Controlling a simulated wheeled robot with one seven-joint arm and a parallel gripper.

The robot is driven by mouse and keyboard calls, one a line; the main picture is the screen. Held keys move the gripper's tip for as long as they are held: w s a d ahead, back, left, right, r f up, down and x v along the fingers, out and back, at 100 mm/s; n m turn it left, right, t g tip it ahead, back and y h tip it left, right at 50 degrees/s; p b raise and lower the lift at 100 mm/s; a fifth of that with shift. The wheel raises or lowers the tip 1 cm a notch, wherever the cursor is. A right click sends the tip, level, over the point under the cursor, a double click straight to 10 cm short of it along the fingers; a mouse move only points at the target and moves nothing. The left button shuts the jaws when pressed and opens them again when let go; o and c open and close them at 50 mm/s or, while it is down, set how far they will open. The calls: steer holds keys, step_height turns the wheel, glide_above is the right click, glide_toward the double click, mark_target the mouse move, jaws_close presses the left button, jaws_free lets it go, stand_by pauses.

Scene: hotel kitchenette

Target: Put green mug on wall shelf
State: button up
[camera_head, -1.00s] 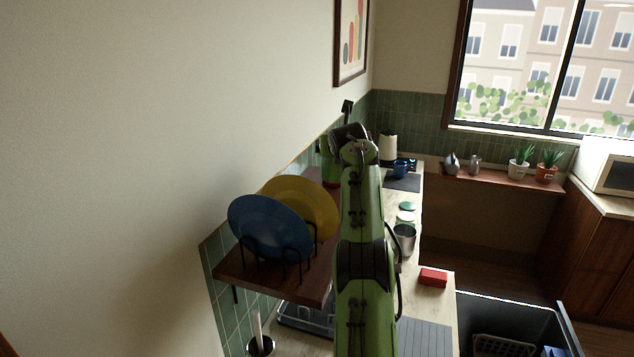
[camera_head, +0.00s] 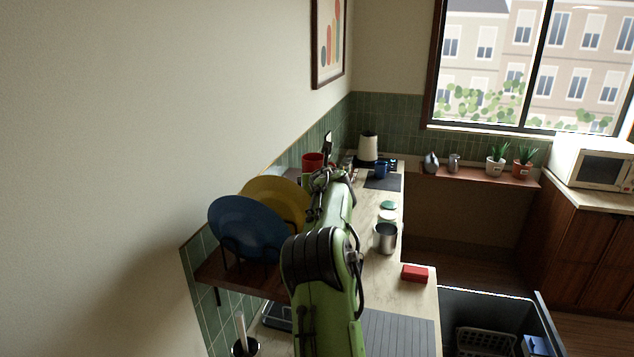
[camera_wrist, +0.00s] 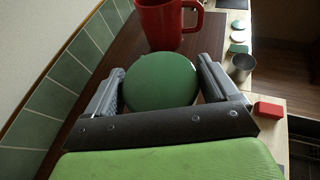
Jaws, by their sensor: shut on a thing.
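The green mug (camera_wrist: 160,82) shows in the wrist view as a round green face between the two fingers of my gripper (camera_wrist: 160,68), which is shut on it. The wooden wall shelf (camera_head: 225,277) runs along the left wall; in the wrist view its brown top (camera_wrist: 122,48) lies around and beyond the green mug. I cannot tell whether the mug touches the shelf.
A red mug (camera_head: 312,161) stands on the shelf just beyond the green mug, also in the wrist view (camera_wrist: 167,24). A blue plate (camera_head: 245,228) and a yellow plate (camera_head: 280,203) stand in a rack at the near end. The tiled wall borders the shelf's left side.

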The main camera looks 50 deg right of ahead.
steer(key=o, duration=1)
steer(key=shift+o, duration=0.2)
steer(key=shift+s+r, duration=0.1)
steer(key=shift+s, duration=0.05)
steer(key=shift+a, duration=0.1)
steer(key=b+v, duration=0.4)
steer(key=v, duration=0.3)
steer(key=shift+s+a+r, duration=0.1)
steer(key=shift+s, duration=0.05)
